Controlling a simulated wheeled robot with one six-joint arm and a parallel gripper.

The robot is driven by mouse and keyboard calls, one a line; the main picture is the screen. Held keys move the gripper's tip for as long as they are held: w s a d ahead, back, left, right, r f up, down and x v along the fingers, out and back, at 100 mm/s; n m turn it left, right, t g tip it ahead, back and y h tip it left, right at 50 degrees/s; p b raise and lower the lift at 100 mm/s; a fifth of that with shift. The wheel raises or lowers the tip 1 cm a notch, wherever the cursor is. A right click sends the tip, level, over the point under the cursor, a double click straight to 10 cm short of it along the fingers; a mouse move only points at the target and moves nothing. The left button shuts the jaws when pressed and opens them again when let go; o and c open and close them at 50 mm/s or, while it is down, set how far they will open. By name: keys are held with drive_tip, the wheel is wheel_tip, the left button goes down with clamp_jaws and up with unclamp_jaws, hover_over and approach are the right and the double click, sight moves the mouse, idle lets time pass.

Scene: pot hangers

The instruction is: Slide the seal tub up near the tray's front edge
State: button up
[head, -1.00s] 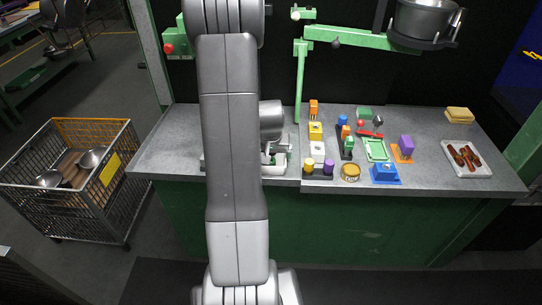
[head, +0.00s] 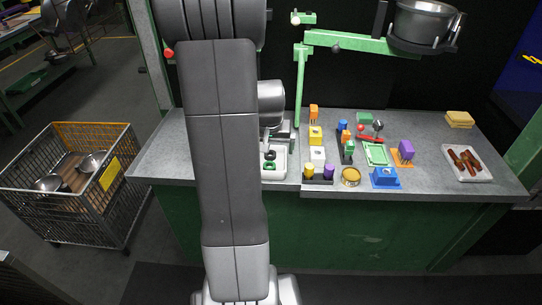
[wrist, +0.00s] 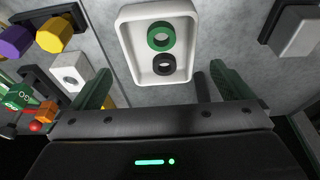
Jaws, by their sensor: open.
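A white tub (head: 280,172) lies on the bench near its front edge, with a green ring and a black ring in it. I take it as the seal tub. It is upper centre in the wrist view (wrist: 128,42), lying flat. My gripper (wrist: 160,68) is open; its fingers are spread at the tub's rear end, nothing visibly held. Whether they touch the tub I cannot tell. In the head view my arm hides the bench left of the tub and most of the gripper. Which tray is meant is unclear; a white tray (head: 485,175) with brown pieces is far right.
Right of the tub stand a yellow (head: 309,171) and a purple peg (head: 328,171), a white block (head: 317,155) and a round tin (head: 350,177). In the wrist view a grey block (wrist: 296,33) on a dark base is upper right. A green post (head: 300,85) rises behind.

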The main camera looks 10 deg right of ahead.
sight(271, 162)
drive_tip(key=shift+v, duration=2.55)
drive_tip(key=shift+w, duration=0.15)
drive_tip(key=x, duration=1.3)
drive_tip(key=shift+f, duration=0.2)
drive_tip(key=shift+r, duration=0.15)
